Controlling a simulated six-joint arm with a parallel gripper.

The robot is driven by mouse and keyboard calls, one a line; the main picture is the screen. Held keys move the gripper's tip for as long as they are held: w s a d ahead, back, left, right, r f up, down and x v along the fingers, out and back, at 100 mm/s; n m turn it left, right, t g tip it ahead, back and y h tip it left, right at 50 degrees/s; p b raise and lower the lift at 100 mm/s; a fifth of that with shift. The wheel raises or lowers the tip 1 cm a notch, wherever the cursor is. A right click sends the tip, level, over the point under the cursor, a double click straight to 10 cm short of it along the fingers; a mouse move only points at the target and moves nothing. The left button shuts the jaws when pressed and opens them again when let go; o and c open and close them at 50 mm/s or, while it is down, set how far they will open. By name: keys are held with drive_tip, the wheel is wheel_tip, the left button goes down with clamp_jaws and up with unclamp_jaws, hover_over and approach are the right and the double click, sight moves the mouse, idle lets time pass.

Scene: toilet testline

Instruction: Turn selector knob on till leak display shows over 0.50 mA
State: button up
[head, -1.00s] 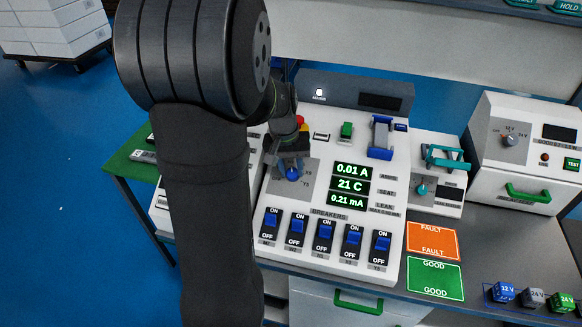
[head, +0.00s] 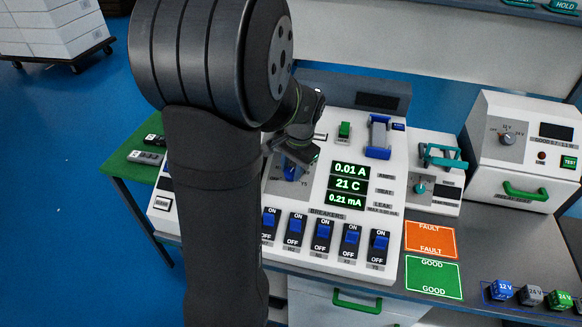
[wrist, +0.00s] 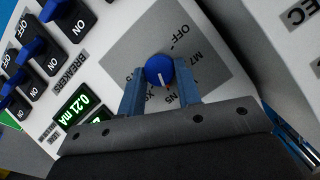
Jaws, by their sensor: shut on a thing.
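The blue selector knob (wrist: 159,70) sits on a grey dial plate (wrist: 130,50) with marks such as OFF, M7 and N5. My gripper (wrist: 160,82) is shut on the knob, one finger on each side of it. The knob's white pointer line points toward the gripper side of the dial, near N5. In the head view the knob (head: 290,174) is partly hidden by my gripper (head: 291,162). The leak display (head: 346,199) reads 0.21 mA, and it also shows in the wrist view (wrist: 82,106). The displays above it read 0.01 A and 21 C.
A row of blue breaker switches (head: 323,231) lies just in front of the knob, all apparently toward ON. FAULT (head: 431,239) and GOOD (head: 432,276) plates lie to the right.

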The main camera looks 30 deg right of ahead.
drive_tip(key=shift+m, duration=0.3)
drive_tip(key=o, duration=1)
drive_tip(key=s+r, duration=0.1)
drive_tip(key=r, duration=0.4)
drive_tip(key=s+d+r, duration=0.1)
drive_tip(key=r, duration=1.1)
drive_tip(key=shift+s+d, duration=0.3)
drive_tip(key=shift+s, duration=0.1)
drive_tip(key=w+f, duration=0.1)
drive_tip(key=f, duration=0.4)
drive_tip(key=a+f, duration=0.1)
drive_tip(key=f, duration=0.5)
drive_tip(key=w+f, duration=0.1)
drive_tip(key=f, duration=0.5)
drive_tip(key=shift+w+a, duration=0.3)
drive_tip(key=shift+w, duration=0.05)
